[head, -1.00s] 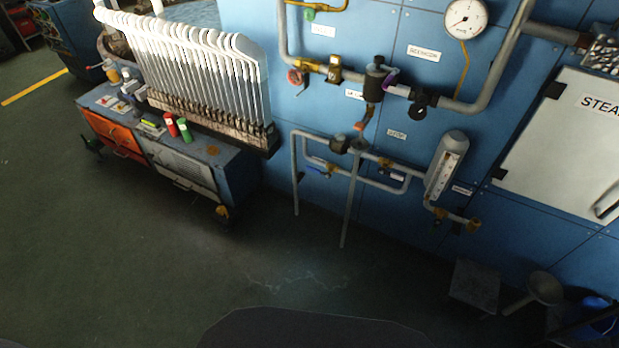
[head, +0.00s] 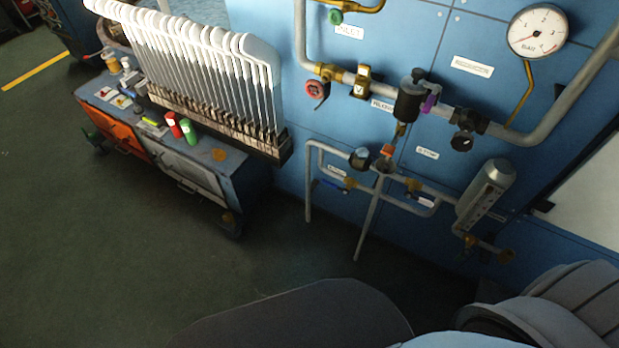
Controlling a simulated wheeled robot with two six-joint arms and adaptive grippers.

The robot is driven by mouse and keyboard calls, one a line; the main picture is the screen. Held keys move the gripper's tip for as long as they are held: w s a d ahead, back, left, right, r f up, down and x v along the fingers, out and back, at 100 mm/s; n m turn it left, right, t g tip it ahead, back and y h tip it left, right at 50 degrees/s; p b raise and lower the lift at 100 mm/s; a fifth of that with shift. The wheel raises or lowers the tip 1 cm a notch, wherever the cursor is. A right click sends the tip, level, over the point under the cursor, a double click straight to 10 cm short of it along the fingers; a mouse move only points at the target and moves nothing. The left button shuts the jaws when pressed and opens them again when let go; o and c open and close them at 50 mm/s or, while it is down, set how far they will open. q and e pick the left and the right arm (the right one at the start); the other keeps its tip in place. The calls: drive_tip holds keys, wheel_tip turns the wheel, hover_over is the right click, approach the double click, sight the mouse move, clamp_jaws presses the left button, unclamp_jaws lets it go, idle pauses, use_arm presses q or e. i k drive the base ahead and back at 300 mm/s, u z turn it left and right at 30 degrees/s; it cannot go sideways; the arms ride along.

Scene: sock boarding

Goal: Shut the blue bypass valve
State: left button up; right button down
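A pipe assembly (head: 397,188) runs low along the blue wall panel. A small blue valve lever (head: 331,184) sits on its left part, below a small label. A second small lever, whitish-blue (head: 424,202), sits on its right part. I cannot read which label marks the bypass, and the lever positions are too small to judge. Neither of my grippers is in the head view, so nothing of mine is near the levers there.
Above are a red handwheel (head: 316,92), a black filter-like body (head: 409,98), a purple handle (head: 430,103) and a pressure gauge (head: 537,31). A flow tube (head: 486,194) hangs at right. A cabinet (head: 187,165) under the white sock boards stands left. The floor between is clear.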

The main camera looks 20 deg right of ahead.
sight(346, 192)
drive_tip(key=z, duration=0.3)
drive_tip(key=i, duration=0.95)
drive_tip(key=u, duration=0.7)
drive_tip(key=k, duration=1.05)
drive_tip(key=z, duration=1.25)
drive_tip(key=i, duration=0.5)
drive_tip(key=z, duration=0.05)
